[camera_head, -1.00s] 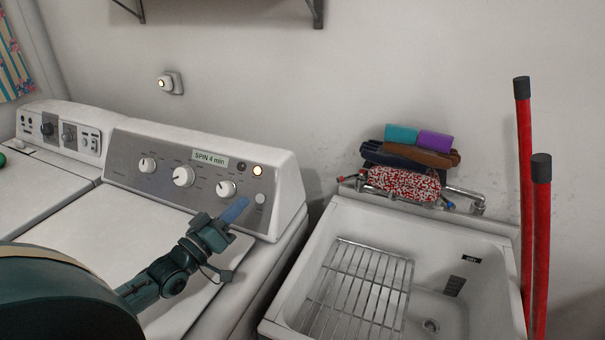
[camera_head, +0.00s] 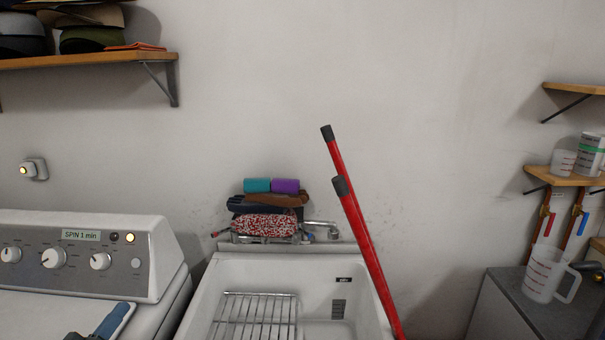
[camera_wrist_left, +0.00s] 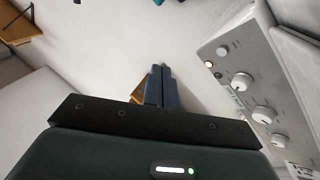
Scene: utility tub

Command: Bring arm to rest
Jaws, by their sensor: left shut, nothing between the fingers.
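My left gripper (camera_head: 110,322) shows at the bottom left edge of the head view, low in front of the washer's control panel and apart from its knobs. Only its blue fingers and a dark part show; the rest is cut off. In the left wrist view its two blue fingers (camera_wrist_left: 161,87) lie together, shut and empty. The washer panel (camera_head: 75,258) has white knobs, a lit amber lamp and a label reading "SPIN 1 min". The panel also shows in the left wrist view (camera_wrist_left: 250,62), to the right of the fingers. My right gripper is not in view.
A white utility tub (camera_head: 345,275) with a wire rack (camera_head: 255,315) stands right of the washer. Two red poles (camera_head: 365,245) lean at its right. A measuring jug (camera_head: 545,275) stands on a grey top at right. Wall shelves (camera_head: 80,60) are above.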

